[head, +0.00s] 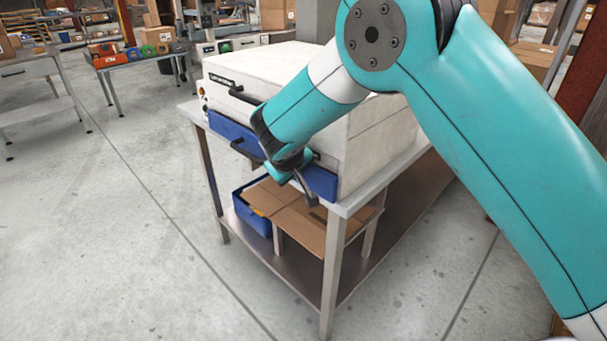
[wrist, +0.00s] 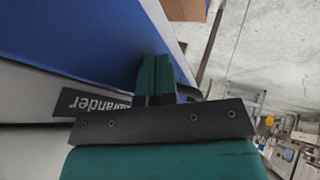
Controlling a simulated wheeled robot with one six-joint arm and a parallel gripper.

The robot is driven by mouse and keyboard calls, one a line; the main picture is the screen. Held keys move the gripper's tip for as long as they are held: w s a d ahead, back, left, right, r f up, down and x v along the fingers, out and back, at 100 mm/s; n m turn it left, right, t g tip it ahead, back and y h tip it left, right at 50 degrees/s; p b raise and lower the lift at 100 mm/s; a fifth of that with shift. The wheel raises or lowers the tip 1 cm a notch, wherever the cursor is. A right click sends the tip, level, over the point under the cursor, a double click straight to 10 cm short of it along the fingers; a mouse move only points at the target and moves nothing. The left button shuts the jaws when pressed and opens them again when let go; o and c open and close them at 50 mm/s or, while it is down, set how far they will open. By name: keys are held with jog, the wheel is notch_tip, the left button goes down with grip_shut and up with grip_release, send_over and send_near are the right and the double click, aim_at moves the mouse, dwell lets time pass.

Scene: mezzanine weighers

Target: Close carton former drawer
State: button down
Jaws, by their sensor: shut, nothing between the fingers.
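The carton former is a white boxy machine (head: 375,135) on a metal table. Its blue drawer front (head: 225,130) runs along the lower front side, with a dark handle (head: 245,150) left of my gripper. The front looks close to the white body; any gap is hidden by my arm. My gripper (head: 290,172) is at the right half of the blue front, shut and holding nothing. In the wrist view my shut teal fingers (wrist: 154,78) point at the blue drawer front (wrist: 90,35), seemingly touching or very near it; contact cannot be told.
The metal table (head: 335,260) has a lower shelf with a blue bin (head: 252,215) and a cardboard box (head: 300,225) under the machine. A dark bar handle (head: 240,95) sits higher on the machine. Open floor (head: 110,240) lies left and in front.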

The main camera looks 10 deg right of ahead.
jog(key=shift+w+d, duration=0.3)
jog(key=shift+d, duration=0.1)
jog(key=shift+d, duration=0.1)
jog(key=s+a+r, duration=0.5)
jog(key=s+r, duration=0.3)
jog(key=s+d+r+g+y+p, duration=0.1)
jog(key=s+d+r+g+y, duration=0.2)
jog(key=s+d+r, duration=0.55)
jog(key=s+d+r+g+y+p, duration=0.1)
jog(key=s+g, duration=0.1)
jog(key=s, duration=0.9)
jog(key=s+d+r+n+g+y+p, duration=0.1)
jog(key=s+r+g+y, duration=0.1)
jog(key=s, duration=0.9)
jog(key=shift+s+d, duration=0.15)
jog(key=shift+d, duration=0.15)
